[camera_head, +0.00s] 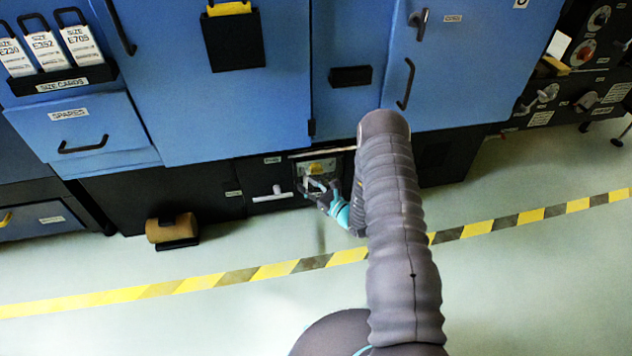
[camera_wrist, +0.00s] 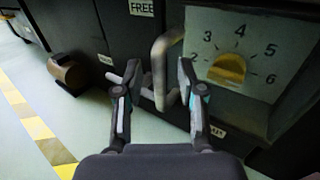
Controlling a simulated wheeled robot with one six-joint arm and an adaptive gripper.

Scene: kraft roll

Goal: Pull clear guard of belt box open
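The belt box (camera_head: 318,168) sits low on the dark base of the blue machine in the head view. In the wrist view its pale dial plate (camera_wrist: 247,50) shows numbers and a yellow knob (camera_wrist: 228,69). The clear guard is hard to make out; it appears to lie over the dial, and I cannot tell its exact angle. A pale bar handle (camera_wrist: 160,72) stands at the plate's left side. My gripper (camera_wrist: 160,75) is open, with one finger on each side of this handle; contact is not clear. In the head view my gripper (camera_head: 327,192) is in front of the box.
A pale T-handle (camera_head: 277,194) sticks out left of the box. A brown roll (camera_head: 172,229) on a dark holder is further left near the floor. Blue doors (camera_head: 215,95) rise above. Open floor and a yellow-black stripe (camera_head: 270,271) lie in front.

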